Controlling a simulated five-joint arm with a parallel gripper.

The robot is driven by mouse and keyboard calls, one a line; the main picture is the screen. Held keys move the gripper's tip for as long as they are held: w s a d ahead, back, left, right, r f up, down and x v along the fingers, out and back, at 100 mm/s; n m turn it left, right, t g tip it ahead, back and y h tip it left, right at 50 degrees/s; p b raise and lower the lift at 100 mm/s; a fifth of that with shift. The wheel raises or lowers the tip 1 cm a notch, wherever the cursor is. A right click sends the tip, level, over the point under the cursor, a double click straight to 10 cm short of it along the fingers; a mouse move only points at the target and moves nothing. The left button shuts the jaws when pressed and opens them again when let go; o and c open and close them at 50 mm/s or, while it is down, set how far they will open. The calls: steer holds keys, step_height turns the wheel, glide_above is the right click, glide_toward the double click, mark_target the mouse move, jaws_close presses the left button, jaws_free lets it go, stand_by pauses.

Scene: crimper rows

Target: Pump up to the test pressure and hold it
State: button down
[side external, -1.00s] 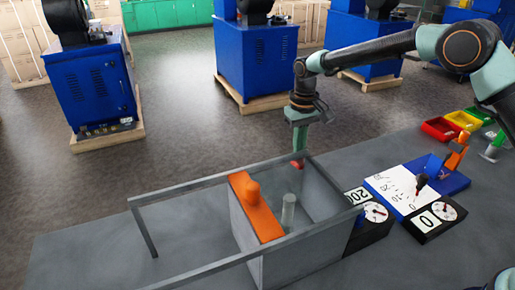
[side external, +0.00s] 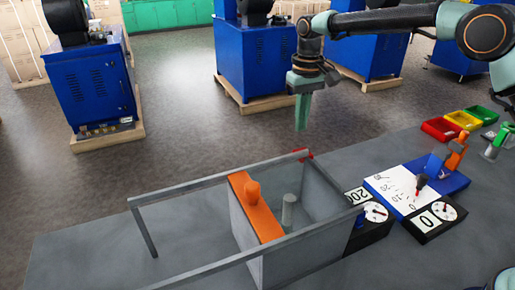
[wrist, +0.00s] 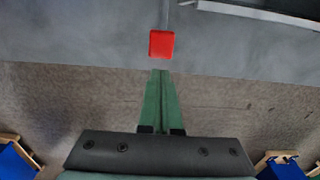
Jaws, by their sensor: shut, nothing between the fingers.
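My gripper (side external: 301,128) hangs fingers down, shut and empty, above the floor side of the bench's far edge. In the wrist view its green fingers (wrist: 160,74) lie together, with the tips just short of a red pad (wrist: 162,44). The red pad (side external: 305,154) sits at the far right end of a grey bar, below my fingertips and apart from them. A grey open tank (side external: 285,262) holds an orange block (side external: 256,208) and a grey post (side external: 288,211). A dial gauge (side external: 376,212) has a card partly reading 20. Another gauge (side external: 444,211) has a card reading 0.
A blue board with a white scale sheet (side external: 392,188) and a red-tipped pointer lies beside the gauges. Red, yellow and green bins (side external: 463,121) stand at the bench's right. Grey rails (side external: 190,187) run along the tank. Blue machines (side external: 88,85) stand on the floor beyond.

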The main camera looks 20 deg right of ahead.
stand_by(0.7)
step_height(320, 180, up, 9)
steer(key=s, duration=0.2)
steer(key=shift+a+f, duration=0.1)
step_height(320, 180, down, 14)
steer(key=shift+r, duration=0.1)
stand_by(0.5)
